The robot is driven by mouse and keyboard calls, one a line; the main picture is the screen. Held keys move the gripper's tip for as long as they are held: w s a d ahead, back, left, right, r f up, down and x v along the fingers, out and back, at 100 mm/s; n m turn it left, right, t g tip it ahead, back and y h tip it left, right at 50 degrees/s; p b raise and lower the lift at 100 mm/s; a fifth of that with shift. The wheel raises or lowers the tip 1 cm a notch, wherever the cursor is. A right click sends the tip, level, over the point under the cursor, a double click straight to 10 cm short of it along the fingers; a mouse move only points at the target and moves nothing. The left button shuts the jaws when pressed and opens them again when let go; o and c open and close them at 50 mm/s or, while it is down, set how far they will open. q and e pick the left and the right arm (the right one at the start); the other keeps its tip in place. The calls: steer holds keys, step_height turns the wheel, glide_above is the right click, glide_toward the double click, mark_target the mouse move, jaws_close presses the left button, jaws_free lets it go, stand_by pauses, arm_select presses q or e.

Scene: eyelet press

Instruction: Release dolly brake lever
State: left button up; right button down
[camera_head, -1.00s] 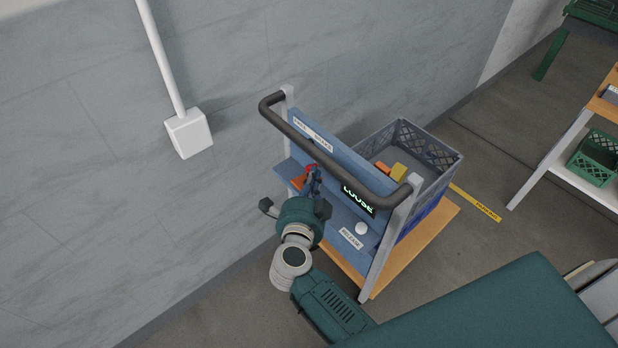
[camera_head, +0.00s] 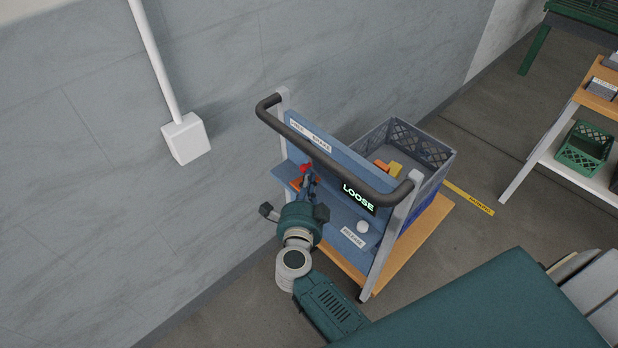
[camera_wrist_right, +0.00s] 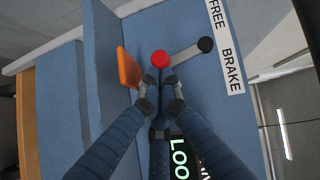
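The lever has a red ball knob (camera_wrist_right: 161,59), a grey bar and a dark round pivot beside the printed words "FREE" and "BRAKE". In the head view the red knob (camera_head: 305,168) shows at the left of the dolly's blue panel. My right gripper (camera_wrist_right: 161,84) has its fingers drawn close together, with nothing seen between them. The fingertips are just below the knob; whether they touch it I cannot tell. In the head view my right gripper (camera_head: 309,184) covers part of the panel. A display (camera_head: 358,197) reads "LOOSE" in green. My left gripper is out of view.
An orange piece (camera_wrist_right: 129,68) stands left of the knob. The dark push handle (camera_head: 335,160) arches over the panel. A white knob (camera_head: 362,227) sits by a "RELEASE" label. A grey crate (camera_head: 430,150) stands behind. A white wall box (camera_head: 186,138) is at left.

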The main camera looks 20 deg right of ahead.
steer(key=shift+w+a+f, duration=0.25)
steer(key=shift+w+f, duration=0.25)
steer(key=shift+w, duration=0.3)
